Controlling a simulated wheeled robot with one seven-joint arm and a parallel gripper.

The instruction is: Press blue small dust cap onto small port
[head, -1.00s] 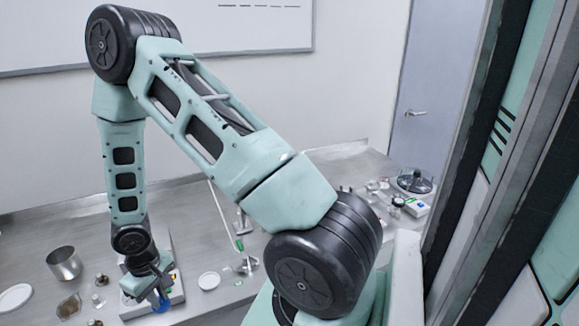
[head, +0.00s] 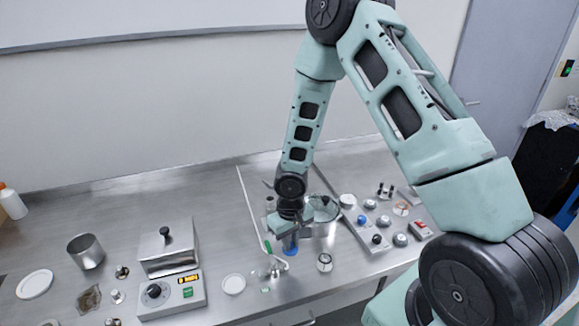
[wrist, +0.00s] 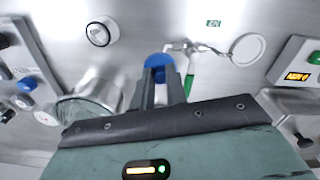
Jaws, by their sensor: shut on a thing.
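My gripper (head: 291,236) points down over the bench and is shut on the blue cap (head: 291,246). In the wrist view the blue cap (wrist: 158,66) sits between the fingertips (wrist: 160,82). A small metal fitting with side arms (head: 276,266) lies just left of and nearer than the gripper; in the wrist view the fitting (wrist: 190,46) is ahead and right of the cap. I cannot tell whether the small port is on this fitting. A gap between cap and bench cannot be judged clearly.
A round dial (head: 324,262) lies right of the gripper. A green-ended rod (head: 268,246) and white disc (head: 233,284) lie left, beside a hotplate (head: 172,292). A panel with knobs (head: 358,226) is right.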

